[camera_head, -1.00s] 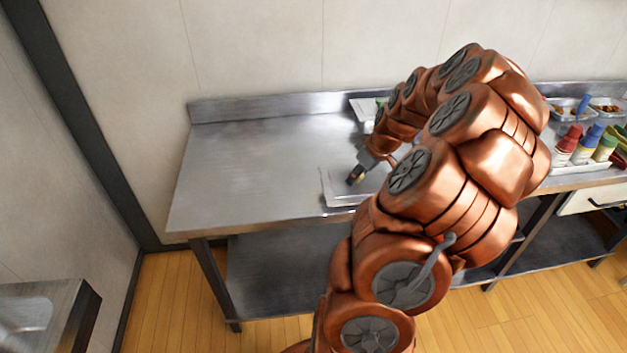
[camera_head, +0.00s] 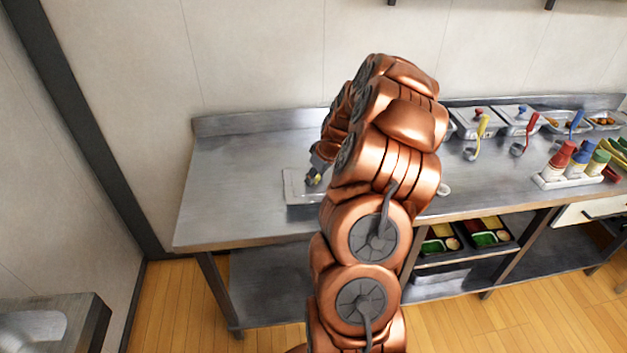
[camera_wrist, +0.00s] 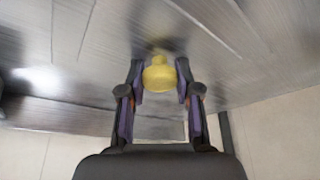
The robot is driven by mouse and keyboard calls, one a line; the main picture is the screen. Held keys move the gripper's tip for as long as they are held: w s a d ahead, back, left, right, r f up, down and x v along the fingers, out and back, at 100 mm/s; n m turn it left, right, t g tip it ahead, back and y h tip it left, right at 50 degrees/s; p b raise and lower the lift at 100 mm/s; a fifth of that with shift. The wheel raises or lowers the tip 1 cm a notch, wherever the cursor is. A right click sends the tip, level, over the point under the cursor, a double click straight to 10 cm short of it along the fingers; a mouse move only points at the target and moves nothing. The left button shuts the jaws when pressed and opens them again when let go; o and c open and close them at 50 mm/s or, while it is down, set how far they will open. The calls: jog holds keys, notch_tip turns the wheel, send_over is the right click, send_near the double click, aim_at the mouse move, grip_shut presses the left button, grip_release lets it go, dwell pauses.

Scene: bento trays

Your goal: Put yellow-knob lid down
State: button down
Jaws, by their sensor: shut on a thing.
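The lid (camera_head: 297,194) is a flat silver metal plate with a yellow knob (camera_wrist: 159,76). In the head view it is over the left part of the steel counter (camera_head: 232,185), near its front edge. My gripper (camera_head: 315,179) is shut on the yellow knob, with one dark finger on each side of it in the wrist view (camera_wrist: 159,82). The lid looks about level. I cannot tell whether it touches the counter or hangs just above it. My arm hides the lid's right side. In the wrist view the plate blends with the steel around it.
The counter left of the lid is bare. To the right stand metal containers (camera_head: 474,122), a yellow-handled ladle (camera_head: 481,130), a red-handled ladle (camera_head: 527,130) and a bottle rack (camera_head: 570,180). A raised steel backsplash (camera_head: 250,122) runs along the wall.

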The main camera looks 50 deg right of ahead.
aim_at(315, 182)
jog(key=shift+w, duration=0.25)
notch_tip(315, 182, down, 2)
jog(key=shift+a+f+p, duration=0.15)
jog(key=shift+f+p, duration=0.05)
jog(key=shift+p, duration=0.6)
jog(key=shift+f, duration=0.55)
jog(key=shift+f, duration=0.15)
jog(key=c, duration=0.8)
grip_release()
